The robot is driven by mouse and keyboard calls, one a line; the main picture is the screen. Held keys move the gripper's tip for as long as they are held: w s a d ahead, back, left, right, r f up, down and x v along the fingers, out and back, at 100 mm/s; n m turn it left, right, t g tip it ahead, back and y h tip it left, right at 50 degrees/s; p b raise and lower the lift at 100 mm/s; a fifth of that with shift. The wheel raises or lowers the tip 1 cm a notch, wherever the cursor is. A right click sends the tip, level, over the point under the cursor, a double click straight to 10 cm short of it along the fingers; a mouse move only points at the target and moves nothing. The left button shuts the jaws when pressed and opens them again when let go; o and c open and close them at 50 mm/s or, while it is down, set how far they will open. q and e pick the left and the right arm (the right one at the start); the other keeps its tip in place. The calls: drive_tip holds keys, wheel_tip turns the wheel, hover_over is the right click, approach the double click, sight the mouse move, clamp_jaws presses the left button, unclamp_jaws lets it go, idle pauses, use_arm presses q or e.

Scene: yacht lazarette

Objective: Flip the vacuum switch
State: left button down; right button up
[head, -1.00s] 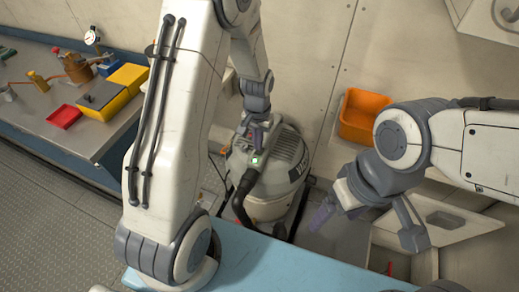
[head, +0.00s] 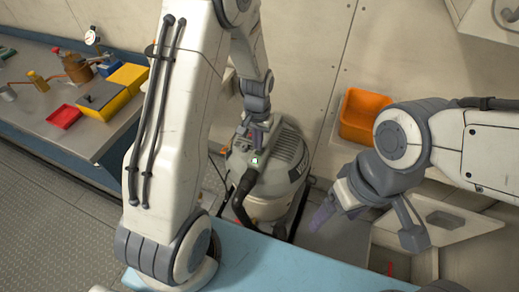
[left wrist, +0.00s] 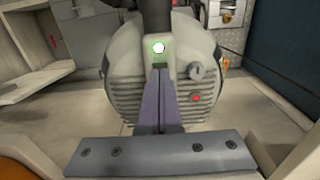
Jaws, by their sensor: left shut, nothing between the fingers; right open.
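The vacuum (head: 268,165) is a grey-white canister with a dark hose, standing on the floor against the back wall. My right gripper (head: 340,215) is open and empty, right of the vacuum.
A grey knob (left wrist: 196,72) and a red button (left wrist: 196,98) are on the housing. An orange bin (head: 362,118) stands to the right. A workbench (head: 60,110) with a red tray and yellow boxes is at left. A light-blue surface (head: 270,262) lies in front.

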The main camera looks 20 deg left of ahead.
sight(258, 153)
use_arm(q)
drive_tip(key=shift+f+b, duration=0.85)
drive_tip(key=shift+f, duration=0.4)
idle(0.5)
wheel_tip(258, 153, up, 7)
drive_tip(key=p, duration=0.6)
idle(0.3)
